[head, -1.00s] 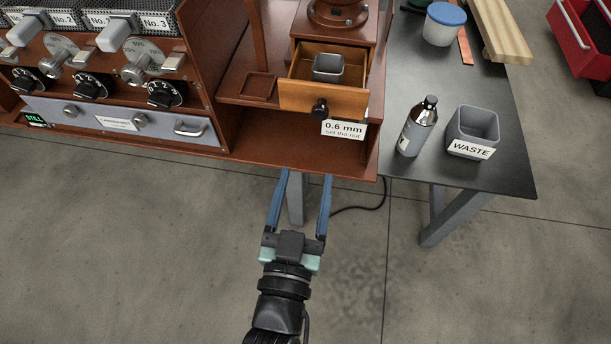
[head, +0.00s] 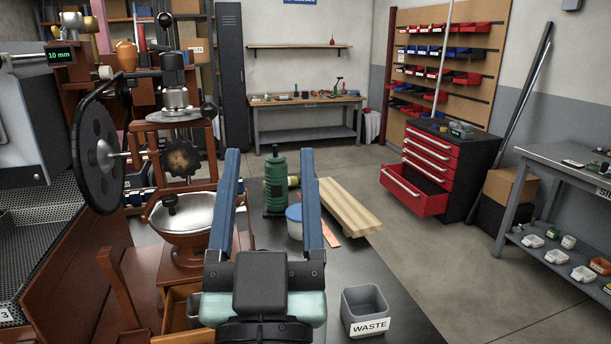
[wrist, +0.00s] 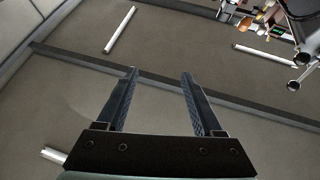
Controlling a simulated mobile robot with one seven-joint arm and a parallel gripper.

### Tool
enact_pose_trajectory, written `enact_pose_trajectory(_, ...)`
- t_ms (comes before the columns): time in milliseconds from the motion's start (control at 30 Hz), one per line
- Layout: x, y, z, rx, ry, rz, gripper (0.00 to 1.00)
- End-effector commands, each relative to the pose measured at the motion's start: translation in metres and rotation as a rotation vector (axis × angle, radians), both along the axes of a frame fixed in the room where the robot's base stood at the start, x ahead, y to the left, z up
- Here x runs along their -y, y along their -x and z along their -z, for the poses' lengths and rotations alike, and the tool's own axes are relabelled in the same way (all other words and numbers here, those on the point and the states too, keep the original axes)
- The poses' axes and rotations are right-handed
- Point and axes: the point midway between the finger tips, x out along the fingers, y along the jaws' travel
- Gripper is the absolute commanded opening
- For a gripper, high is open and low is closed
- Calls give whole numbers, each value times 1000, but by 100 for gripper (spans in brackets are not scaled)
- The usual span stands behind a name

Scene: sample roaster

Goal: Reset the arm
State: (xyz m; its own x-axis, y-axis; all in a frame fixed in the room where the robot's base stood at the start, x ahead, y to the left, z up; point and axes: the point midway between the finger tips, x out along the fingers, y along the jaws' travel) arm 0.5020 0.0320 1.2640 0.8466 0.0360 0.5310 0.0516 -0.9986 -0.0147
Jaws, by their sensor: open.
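My gripper (head: 270,170) is raised in the lower middle of the head view, its two blue fingers pointing up and spread apart. Nothing is between the fingers. In the wrist view my gripper (wrist: 159,72) is also open and empty, with a ceiling-like surface and light tubes beyond it. In the head view the gripper hides part of the dark table and of the roaster's wooden body.
The roaster with a black wheel (head: 98,150) and metal bowl (head: 183,215) stands at left.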

Motion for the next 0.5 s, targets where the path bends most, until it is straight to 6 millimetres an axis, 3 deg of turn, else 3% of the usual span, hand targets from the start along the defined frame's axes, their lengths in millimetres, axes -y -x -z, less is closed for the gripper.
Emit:
enact_pose_trajectory(33,8,8,-31,55,-3,14,69)
enact_pose_trajectory(200,24,36,-99,173,-2,38,69)
enact_pose_trajectory(367,34,67,-149,271,10,58,69)
enact_pose_trajectory(500,32,62,-184,254,9,54,69)
